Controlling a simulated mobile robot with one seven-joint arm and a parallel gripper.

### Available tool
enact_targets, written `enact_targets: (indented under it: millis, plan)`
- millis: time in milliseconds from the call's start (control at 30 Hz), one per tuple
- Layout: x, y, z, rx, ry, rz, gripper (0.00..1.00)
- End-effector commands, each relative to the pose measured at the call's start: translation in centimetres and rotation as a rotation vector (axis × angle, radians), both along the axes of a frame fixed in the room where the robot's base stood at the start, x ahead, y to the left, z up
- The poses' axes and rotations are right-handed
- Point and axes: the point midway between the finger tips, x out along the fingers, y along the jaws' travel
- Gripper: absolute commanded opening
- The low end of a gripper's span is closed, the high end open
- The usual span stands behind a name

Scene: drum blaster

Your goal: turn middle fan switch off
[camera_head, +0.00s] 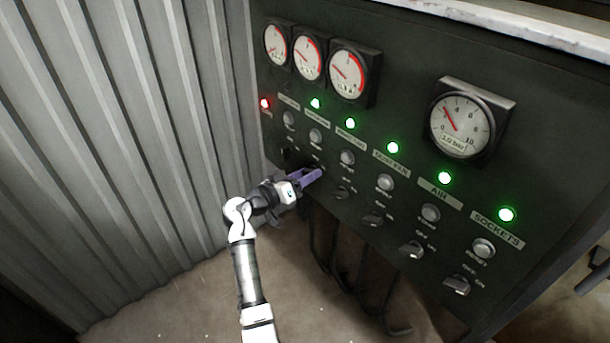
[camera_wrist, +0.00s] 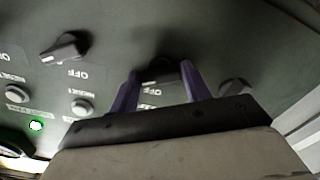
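The dark control panel (camera_head: 400,60) carries a slanting row of rotary switches. My gripper (camera_head: 318,174), with purple fingers, is at the second switch from the left in the head view and hides most of it. In the wrist view my gripper (camera_wrist: 160,85) has its fingers apart, one on each side of a dark switch knob (camera_wrist: 160,70). Gaps seem to show beside the knob; firm contact cannot be told. The small labels on the left columns are too blurred to read, so I cannot confirm which is the middle fan's. The second column's lamp (camera_head: 316,103) is green.
Neighbouring switches are the third knob (camera_head: 342,192) and the leftmost knob (camera_head: 290,155). Round reset buttons (camera_head: 347,157) sit above the switches. The leftmost lamp (camera_head: 265,103) is red; the others are green. A corrugated wall (camera_head: 130,120) stands left; cables (camera_head: 330,250) hang below.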

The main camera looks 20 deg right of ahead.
Motion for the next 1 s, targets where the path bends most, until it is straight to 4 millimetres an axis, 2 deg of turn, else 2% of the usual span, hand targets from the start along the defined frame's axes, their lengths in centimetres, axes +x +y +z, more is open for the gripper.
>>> enact_targets:
  millis: [33,200,567,1000]
  plan:
    - [0.00,0.01,0.00,0.000,0.000,0.000,0.41]
    - [-0.01,0.02,0.01,0.000,0.000,0.000,0.21]
    - [-0.01,0.03,0.04,-0.023,0.064,0.000,0.21]
    - [0.00,0.03,0.20,-0.143,0.397,-0.001,0.21]
